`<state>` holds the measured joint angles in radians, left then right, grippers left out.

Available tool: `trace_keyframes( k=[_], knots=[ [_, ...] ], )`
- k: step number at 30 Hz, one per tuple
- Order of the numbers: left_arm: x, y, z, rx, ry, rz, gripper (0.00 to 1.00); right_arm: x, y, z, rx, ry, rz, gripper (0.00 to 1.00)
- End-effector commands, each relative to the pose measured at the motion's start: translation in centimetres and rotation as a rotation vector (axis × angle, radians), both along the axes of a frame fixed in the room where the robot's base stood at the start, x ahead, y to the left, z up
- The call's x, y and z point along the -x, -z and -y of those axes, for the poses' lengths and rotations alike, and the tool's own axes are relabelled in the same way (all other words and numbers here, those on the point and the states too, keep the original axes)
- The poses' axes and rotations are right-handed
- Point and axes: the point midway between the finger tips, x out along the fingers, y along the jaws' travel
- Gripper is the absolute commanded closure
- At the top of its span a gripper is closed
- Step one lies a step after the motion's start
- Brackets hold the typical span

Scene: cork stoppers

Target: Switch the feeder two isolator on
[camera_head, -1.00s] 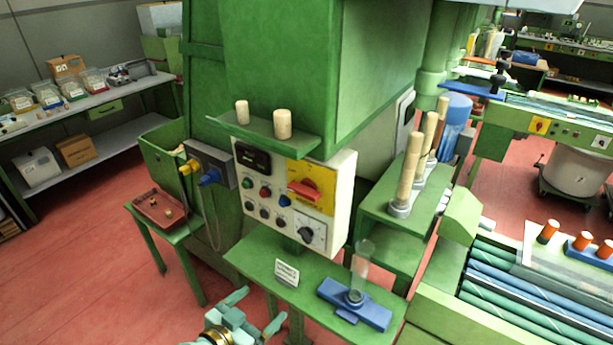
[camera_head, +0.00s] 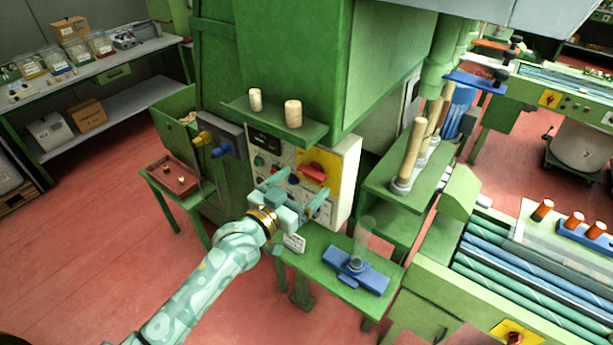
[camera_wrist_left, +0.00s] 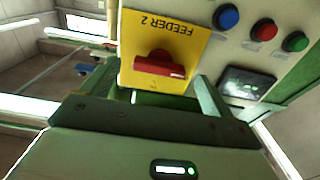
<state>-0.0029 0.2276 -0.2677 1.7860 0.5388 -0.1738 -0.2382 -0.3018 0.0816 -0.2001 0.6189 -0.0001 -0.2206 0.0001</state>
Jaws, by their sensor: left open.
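The feeder two isolator is a red rotary handle (camera_head: 312,172) on a yellow plate (camera_head: 325,159) at the upper right of the white control panel (camera_head: 346,178). The wrist view shows the red handle (camera_wrist_left: 160,66) lying crosswise on the yellow plate (camera_wrist_left: 187,42), whose "FEEDER 2" lettering appears upside down. My left gripper (camera_head: 298,189) is open and empty in front of the panel, covering some of its lower controls. In the wrist view its fingers (camera_wrist_left: 157,92) are spread to either side of the handle, apparently short of it. My right gripper is not in view.
Blue, red and green buttons (camera_wrist_left: 262,30) and a dark display (camera_wrist_left: 246,84) share the panel. A green shelf with pale stoppers (camera_head: 292,114) overhangs it. Below are a small sign (camera_head: 294,243) and a blue fixture with a clear tube (camera_head: 366,235). Another red-and-yellow switch (camera_head: 512,338) is at lower right.

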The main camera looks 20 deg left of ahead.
Motion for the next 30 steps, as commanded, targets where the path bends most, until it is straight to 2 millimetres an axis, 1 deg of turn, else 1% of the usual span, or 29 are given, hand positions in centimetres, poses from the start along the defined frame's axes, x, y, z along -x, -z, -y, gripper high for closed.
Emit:
trace_keyframes(
  k=[1,3,6,15,16,17,18,20,21,30],
  knots=[
    [-0.8,-0.1,0.3,0.001,0.0,0.001,0.13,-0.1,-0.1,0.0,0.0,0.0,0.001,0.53],
    [-1.5,0.0,0.5,0.0,-0.001,0.0,0.13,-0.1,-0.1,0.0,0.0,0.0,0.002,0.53],
    [-2.2,0.0,0.8,0.0,-0.001,0.0,0.13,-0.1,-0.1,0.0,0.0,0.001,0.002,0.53],
    [-2.4,0.0,0.9,0.0,0.0,-0.001,0.13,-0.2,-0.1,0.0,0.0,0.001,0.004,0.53],
    [-2.4,0.0,0.9,0.0,0.0,-0.001,0.18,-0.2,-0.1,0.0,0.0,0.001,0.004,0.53],
    [-2.4,0.0,0.8,0.0,0.0,-0.001,0.27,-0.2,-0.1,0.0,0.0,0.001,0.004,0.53],
    [-2.4,0.0,0.8,0.0,0.0,-0.001,0.38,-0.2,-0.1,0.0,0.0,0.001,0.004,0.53],
    [-2.4,0.0,0.8,0.0,-0.001,-0.001,0.54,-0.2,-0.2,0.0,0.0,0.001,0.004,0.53],
    [-2.4,0.0,0.8,0.0,-0.001,-0.001,0.58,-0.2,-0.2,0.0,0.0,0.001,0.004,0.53],
    [-2.4,0.0,0.8,-0.026,0.0,0.008,0.57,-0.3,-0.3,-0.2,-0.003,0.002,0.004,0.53]
  ],
)
